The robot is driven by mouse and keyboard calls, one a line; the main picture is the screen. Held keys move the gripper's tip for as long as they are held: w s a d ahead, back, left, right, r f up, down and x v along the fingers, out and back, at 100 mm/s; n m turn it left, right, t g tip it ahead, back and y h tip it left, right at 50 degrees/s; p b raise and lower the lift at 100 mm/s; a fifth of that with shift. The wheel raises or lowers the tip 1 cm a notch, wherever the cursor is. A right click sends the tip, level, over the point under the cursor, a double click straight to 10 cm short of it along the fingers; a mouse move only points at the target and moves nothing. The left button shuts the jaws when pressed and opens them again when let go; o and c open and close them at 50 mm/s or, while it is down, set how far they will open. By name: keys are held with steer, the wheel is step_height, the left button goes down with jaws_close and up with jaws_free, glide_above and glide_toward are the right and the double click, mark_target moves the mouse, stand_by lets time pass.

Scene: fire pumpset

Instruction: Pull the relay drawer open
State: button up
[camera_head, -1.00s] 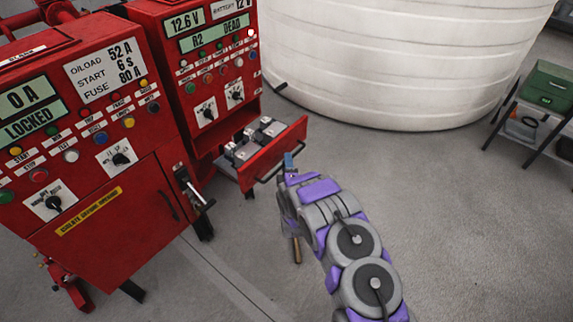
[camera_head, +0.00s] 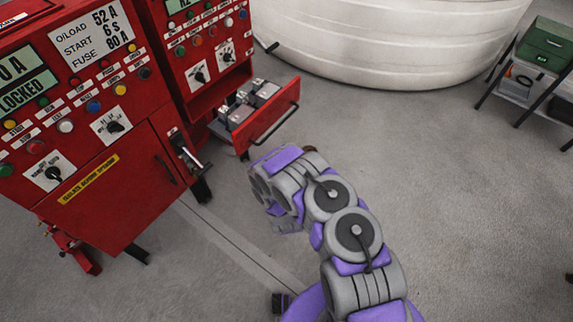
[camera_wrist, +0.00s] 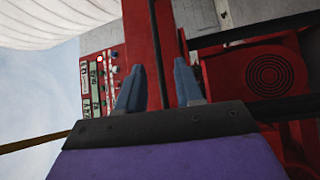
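The red relay drawer (camera_head: 284,113) stands pulled out from the lower part of the rear red cabinet (camera_head: 205,50). Grey relays (camera_head: 240,106) sit inside it. Its dark bar handle (camera_head: 275,127) runs along the front. In the head view my arm is folded just below and in front of the drawer, and it hides my fingers. In the wrist view my gripper (camera_wrist: 158,75) shows two blue fingers standing apart. A red upright strip with a dark bar (camera_wrist: 156,50) shows between and beyond them; I cannot tell whether they touch it. Nothing is seen gripped.
The front red cabinet (camera_head: 135,170) stands at left, with a lever (camera_head: 187,153) near the drawer. A large white tank (camera_head: 400,45) is behind. A rack with a green box (camera_head: 546,44) is at far right. The grey floor on the right is clear.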

steer(key=shift+s+d+f+p, duration=0.15)
steer(key=shift+s, duration=1)
steer(key=shift+s+d+f+p, duration=0.1)
steer(key=shift+s+p, duration=0.05)
steer(key=shift+s, duration=0.95)
steer(key=w+d+r+m+g+h, duration=0.45)
steer(key=w+d+r+m, duration=0.3)
steer(key=d, duration=0.25)
steer(key=s+d+r+m+g+h, duration=0.1)
steer(key=s+d+r+m+g, duration=0.35)
steer(key=r, duration=0.25)
steer(key=s+r+m+g+y, duration=0.1)
steer(key=s+r+g, duration=0.3)
steer(key=s, duration=1)
steer(key=s+a+r+m+g+y, duration=0.1)
steer(key=s+r+m+g, duration=0.2)
steer(key=s+r, duration=0.5)
steer(key=s+r+m+g+y, duration=0.1)
steer(key=s+r+g, duration=0.4)
steer(key=s, duration=1.6)
steer(key=shift+s+a+r+m, duration=0.3)
steer(key=shift+r+m, duration=0.1)
steer(key=shift+r, duration=0.45)
